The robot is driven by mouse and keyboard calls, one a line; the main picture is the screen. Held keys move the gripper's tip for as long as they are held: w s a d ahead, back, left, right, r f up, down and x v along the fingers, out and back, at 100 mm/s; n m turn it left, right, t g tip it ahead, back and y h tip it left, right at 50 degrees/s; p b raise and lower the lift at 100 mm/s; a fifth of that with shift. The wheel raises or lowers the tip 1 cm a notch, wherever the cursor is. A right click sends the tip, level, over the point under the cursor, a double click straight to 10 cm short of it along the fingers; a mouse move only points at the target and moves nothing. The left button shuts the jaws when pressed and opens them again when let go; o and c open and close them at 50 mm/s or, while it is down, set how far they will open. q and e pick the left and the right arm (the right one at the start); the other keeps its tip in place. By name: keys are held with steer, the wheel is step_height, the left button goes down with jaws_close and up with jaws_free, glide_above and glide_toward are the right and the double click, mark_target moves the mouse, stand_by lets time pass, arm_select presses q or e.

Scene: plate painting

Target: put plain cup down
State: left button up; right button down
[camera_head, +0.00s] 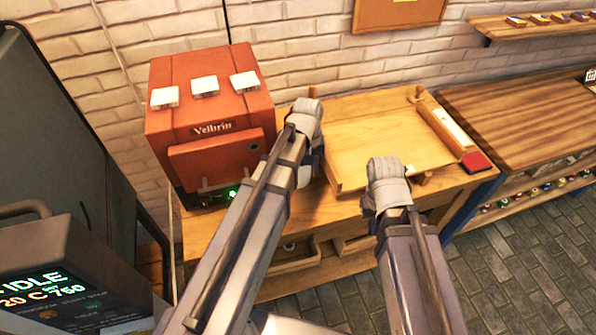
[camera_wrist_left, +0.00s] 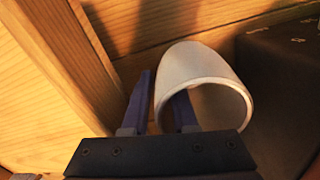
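The plain cup (camera_wrist_left: 195,75) is white and shows in the left wrist view, its open rim turned to the lower right. My left gripper (camera_wrist_left: 162,108) has one finger on each side of the cup's left wall, and seems shut on it. My right gripper (camera_head: 387,163) is over the tray's front edge. Its fingers are hidden behind its grey wrist, and I see nothing held.
The red Velbrin machine (camera_head: 207,115) bears several white blocks. The wooden tray (camera_head: 380,125) stands on the workbench, with a red pad (camera_head: 478,162) at its right. A dark box (camera_wrist_left: 285,65) is close right of the cup. A second wooden table (camera_head: 530,105) is at the right.

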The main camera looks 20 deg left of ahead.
arm_select(q)
jaws_close()
stand_by(1.1)
